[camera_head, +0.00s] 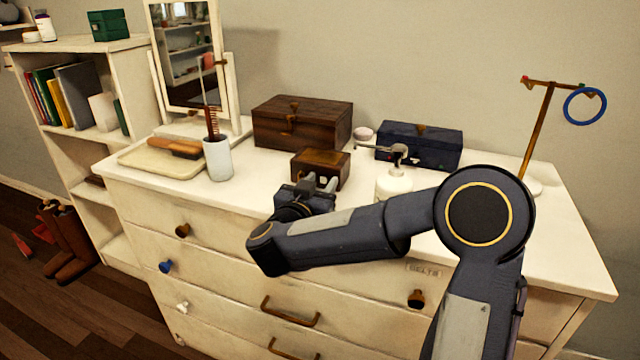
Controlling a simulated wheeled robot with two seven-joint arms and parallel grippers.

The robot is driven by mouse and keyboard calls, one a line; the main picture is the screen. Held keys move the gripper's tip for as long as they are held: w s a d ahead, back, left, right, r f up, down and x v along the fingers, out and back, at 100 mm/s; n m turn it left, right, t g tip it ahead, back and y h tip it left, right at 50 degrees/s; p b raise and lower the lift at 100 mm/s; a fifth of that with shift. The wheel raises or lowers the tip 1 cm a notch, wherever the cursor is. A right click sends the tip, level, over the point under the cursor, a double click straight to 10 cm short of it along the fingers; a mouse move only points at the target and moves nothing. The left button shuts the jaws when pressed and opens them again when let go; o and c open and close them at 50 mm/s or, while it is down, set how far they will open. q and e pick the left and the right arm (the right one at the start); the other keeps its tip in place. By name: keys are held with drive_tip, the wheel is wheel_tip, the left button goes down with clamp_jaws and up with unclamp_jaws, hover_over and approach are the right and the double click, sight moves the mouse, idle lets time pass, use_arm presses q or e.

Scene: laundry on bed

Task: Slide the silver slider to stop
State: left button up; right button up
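A small brown wooden box (321,160) with a dark metal clasp stands near the front of the white dresser top. My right gripper (317,184) is right in front of this box, its fingertips close to the box's front face. A narrow gap shows between the two fingers, and nothing is seen held there. I cannot tell whether the fingers touch the box. The silver slider cannot be made out; the gripper covers part of the small box's front. My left gripper is not in view.
A larger wooden box (302,122) and a dark blue box (419,146) stand behind. A white cup (217,158) with a comb, a tray (150,163) and a mirror are left.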

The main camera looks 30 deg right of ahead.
drive_tip(key=v, duration=0.7)
drive_tip(key=shift+s+a+p, duration=0.25)
drive_tip(key=shift+p, duration=0.1)
